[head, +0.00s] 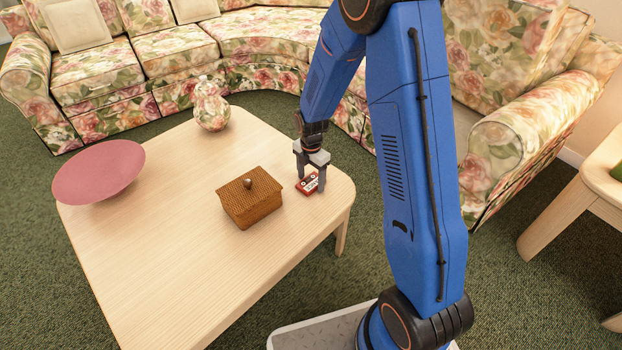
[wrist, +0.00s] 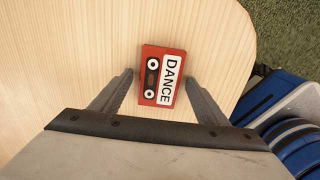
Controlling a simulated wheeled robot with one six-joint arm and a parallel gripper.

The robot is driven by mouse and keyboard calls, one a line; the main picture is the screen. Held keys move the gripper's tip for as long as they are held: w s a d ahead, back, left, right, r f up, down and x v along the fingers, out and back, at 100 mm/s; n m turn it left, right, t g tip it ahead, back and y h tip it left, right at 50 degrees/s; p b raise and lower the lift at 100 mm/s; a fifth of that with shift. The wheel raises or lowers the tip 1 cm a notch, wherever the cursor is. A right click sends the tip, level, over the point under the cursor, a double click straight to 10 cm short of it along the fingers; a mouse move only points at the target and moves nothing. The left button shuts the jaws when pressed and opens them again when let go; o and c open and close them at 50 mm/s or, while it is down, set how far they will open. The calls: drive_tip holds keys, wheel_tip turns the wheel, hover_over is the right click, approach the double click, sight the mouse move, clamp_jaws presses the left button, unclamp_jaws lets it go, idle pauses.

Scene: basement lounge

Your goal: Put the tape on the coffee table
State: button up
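The tape is a red cassette (head: 309,184) with a white label reading DANCE. It lies flat on the coffee table (head: 170,265) near its right corner. In the wrist view the tape (wrist: 162,75) lies ahead of and between the finger lines, with bare wood around it. My gripper (head: 310,180) is right at the tape, pointing down. In the wrist view my gripper (wrist: 166,85) has its two fingers spread apart, one on each side of the tape, with a gap to it on both sides.
A brown wicker box with a lid (head: 250,200) stands just left of the tape. A pink bowl (head: 99,172) and a floral vase (head: 211,106) are farther left on the table. A floral sofa (head: 185,55) curves behind. A wooden side table (head: 575,205) stands at right.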

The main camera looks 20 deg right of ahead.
sight(311, 182)
drive_tip(key=shift+r, duration=0.1)
drive_tip(key=s+d+r+m+t, duration=0.1)
drive_tip(key=s+r+m, duration=0.2)
drive_tip(key=r, duration=0.8)
drive_tip(key=s+d+r+m, duration=0.1)
drive_tip(key=s+r+m, duration=0.25)
drive_tip(key=r, duration=0.75)
drive_tip(key=s+d+r+m+t, duration=0.1)
drive_tip(key=s+r+m, duration=0.2)
drive_tip(key=s, duration=0.6)
drive_tip(key=s+d+r+m+t, duration=0.1)
drive_tip(key=s+r+m, duration=0.3)
drive_tip(key=s+m, duration=0.4)
drive_tip(key=s+d+r+m+t, duration=0.1)
drive_tip(key=s+d+r+m, duration=0.2)
drive_tip(key=s+m, duration=0.3)
drive_tip(key=s, duration=0.4)
drive_tip(key=shift+s+r+t, duration=0.15)
drive_tip(key=shift+s+t, duration=0.1)
drive_tip(key=shift+t, duration=0.15)
drive_tip(key=shift+d+m, duration=0.1)
drive_tip(key=shift+m, duration=0.15)
